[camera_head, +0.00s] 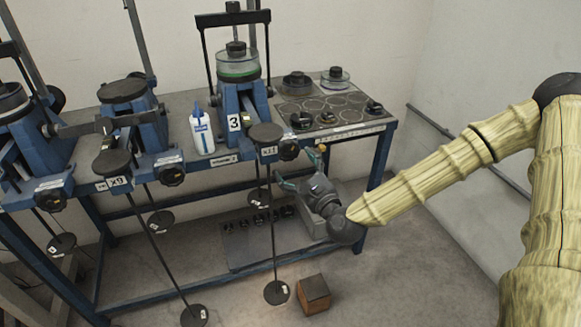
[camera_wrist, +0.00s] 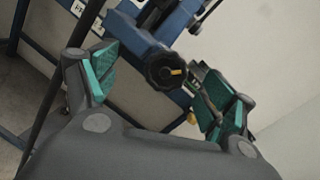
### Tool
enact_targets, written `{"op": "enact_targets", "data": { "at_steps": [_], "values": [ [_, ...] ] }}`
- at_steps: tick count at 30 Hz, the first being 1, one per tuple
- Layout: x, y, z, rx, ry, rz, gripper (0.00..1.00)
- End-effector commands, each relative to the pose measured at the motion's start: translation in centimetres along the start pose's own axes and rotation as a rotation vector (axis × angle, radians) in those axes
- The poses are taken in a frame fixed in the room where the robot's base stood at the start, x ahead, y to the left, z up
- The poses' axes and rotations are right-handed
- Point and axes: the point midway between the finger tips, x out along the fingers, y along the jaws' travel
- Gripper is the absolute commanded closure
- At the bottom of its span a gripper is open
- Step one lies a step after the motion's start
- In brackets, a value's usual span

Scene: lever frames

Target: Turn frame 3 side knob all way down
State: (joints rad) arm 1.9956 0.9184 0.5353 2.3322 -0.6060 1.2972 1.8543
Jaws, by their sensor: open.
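Frame 3 (camera_head: 240,103) is a blue lever frame with a white "3" label, at the right end of the blue bench. Its black side knob (camera_head: 289,149) sits on the front, right of the "x11" label. In the wrist view the knob (camera_wrist: 164,72) is round and lobed, with a yellow mark on its face pointing right. My gripper (camera_head: 304,170) is open just below and in front of the knob. In the wrist view its green-padded fingers (camera_wrist: 155,82) stand on either side of the knob. I see no contact.
A white and blue bottle (camera_head: 201,131) stands left of frame 3. A tray of black weights (camera_head: 332,109) lies on the bench to the right. A hanging rod with a disc (camera_head: 277,292) and a wooden block (camera_head: 314,295) are below. Floor to the right is clear.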

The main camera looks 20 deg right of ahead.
Motion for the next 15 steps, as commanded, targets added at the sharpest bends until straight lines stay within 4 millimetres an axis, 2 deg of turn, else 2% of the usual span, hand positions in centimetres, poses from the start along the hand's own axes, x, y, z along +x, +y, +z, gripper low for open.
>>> {"op": "enact_targets", "data": {
  "at_steps": [1,9,15],
  "values": [
    [-0.4,0.4,-0.8,0.060,0.010,-0.020,0.16],
    [-2.2,0.2,-1.2,0.367,0.059,-0.121,0.16],
    [-3.1,-0.1,-1.1,0.497,0.076,-0.161,0.16]
  ]
}}
